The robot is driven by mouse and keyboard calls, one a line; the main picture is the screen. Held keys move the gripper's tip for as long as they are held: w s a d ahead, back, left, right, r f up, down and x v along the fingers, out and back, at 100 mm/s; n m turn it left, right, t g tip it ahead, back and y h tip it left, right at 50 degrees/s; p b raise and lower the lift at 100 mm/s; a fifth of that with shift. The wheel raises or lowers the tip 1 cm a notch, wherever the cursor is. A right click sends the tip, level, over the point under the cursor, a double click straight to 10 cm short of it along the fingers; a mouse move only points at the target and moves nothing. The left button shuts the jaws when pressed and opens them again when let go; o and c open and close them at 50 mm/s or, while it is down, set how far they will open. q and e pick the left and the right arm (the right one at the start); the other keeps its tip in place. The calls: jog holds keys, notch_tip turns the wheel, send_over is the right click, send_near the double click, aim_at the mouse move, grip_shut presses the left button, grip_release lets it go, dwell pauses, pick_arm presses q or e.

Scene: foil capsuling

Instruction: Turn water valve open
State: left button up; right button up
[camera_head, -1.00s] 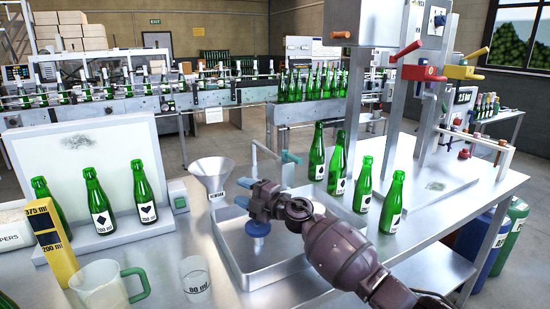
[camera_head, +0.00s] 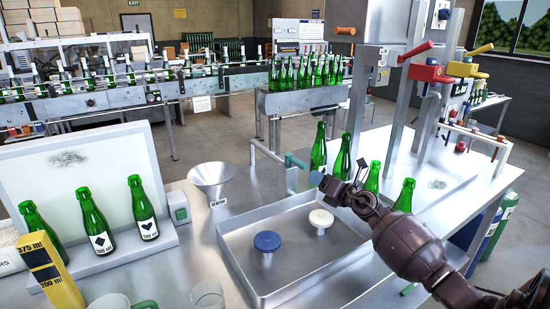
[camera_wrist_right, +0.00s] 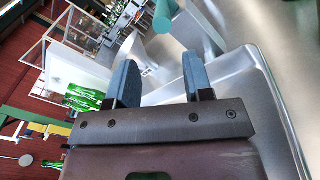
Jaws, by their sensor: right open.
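A thin grey tap pipe (camera_head: 267,153) with a teal handle (camera_head: 297,161) stands at the back edge of the sink tray in the head view. I take this handle to be the water valve. My right gripper (camera_head: 306,179) is just in front of and below the handle. In the right wrist view the gripper (camera_wrist_right: 160,80) is open, with nothing between its two blue-grey fingers. A teal cylinder (camera_wrist_right: 163,15) shows just beyond the fingertips, apart from them. My left gripper is not in view.
The metal sink tray (camera_head: 262,300) holds a blue knob (camera_head: 267,241) and a white knob (camera_head: 321,218). Green bottles (camera_head: 341,155) stand close behind and beside my right arm. A steel funnel (camera_head: 212,178) stands left of the tap.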

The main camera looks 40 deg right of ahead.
aim_at(306, 168)
jog(key=shift+n, duration=0.3)
jog(key=w, duration=0.3)
jog(key=w+b, duration=0.1)
jog(key=w, duration=0.5)
jog(key=shift+d+r+b, duration=0.25)
jog(key=shift+d+b, duration=0.1)
jog(key=shift+d, duration=0.05)
jog(key=shift+w+r, duration=0.1)
jog(key=shift+w, duration=0.65)
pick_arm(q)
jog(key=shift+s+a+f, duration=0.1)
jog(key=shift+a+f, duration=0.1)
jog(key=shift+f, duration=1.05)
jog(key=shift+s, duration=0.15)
pick_arm(e)
jog(key=shift+c, duration=0.2)
jog(key=shift+c, duration=1.1)
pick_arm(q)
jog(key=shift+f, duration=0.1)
pick_arm(e)
grip_shut()
